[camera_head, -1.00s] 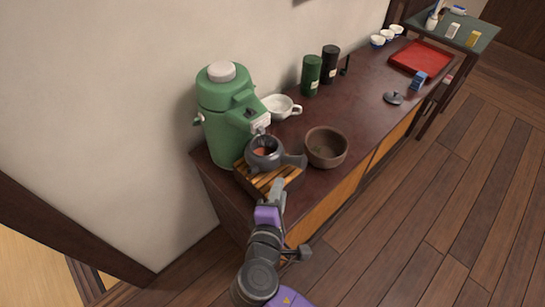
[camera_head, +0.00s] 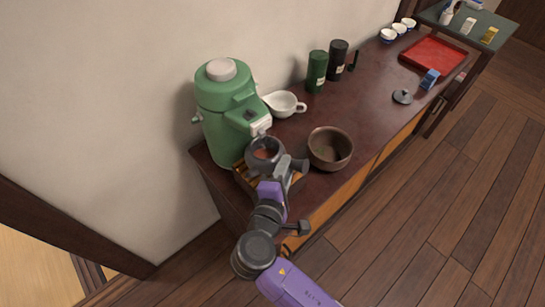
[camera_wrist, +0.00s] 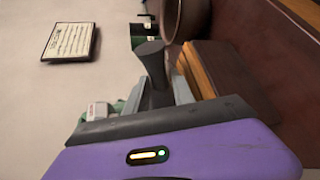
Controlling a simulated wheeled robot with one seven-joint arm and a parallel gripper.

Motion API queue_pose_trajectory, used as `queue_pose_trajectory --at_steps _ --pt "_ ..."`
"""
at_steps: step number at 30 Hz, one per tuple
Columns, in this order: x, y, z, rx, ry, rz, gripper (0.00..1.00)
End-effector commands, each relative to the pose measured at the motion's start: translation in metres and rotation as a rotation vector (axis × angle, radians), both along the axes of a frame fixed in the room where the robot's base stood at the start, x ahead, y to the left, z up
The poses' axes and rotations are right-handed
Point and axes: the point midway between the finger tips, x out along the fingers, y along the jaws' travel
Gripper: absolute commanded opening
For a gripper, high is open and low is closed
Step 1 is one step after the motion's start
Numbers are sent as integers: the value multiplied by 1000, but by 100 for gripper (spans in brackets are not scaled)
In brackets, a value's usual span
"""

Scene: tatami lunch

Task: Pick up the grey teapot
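The grey teapot (camera_head: 264,152) stands lidless under the green dispenser's spout in the head view, with something reddish-brown inside. Its stubby side handle (camera_wrist: 152,70) points up in the wrist view, toward the brown bowl. My gripper (camera_head: 290,172) is at the handle from the front. In the wrist view my gripper (camera_wrist: 158,92) is open, with a finger on each side of the handle. The teapot body is hidden there behind my gripper. Whether a finger touches the handle is hard to tell. The slatted wooden stand (camera_head: 243,173) is under the teapot, partly covered by my gripper.
The green dispenser (camera_head: 222,115) stands close behind the teapot. A brown bowl (camera_head: 330,148) is just right of the handle. A white spouted cup (camera_head: 284,104), dark canisters (camera_head: 317,72), a grey lid (camera_head: 402,96) and a red tray (camera_head: 433,53) are farther along the counter.

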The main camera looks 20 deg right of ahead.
Motion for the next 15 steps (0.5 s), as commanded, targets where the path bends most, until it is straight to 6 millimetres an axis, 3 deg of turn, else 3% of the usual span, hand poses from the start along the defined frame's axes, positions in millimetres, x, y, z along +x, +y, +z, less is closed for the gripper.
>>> queue_pose_trajectory --at_steps 15 --pt "40 -38 -12 1 1 1 30"
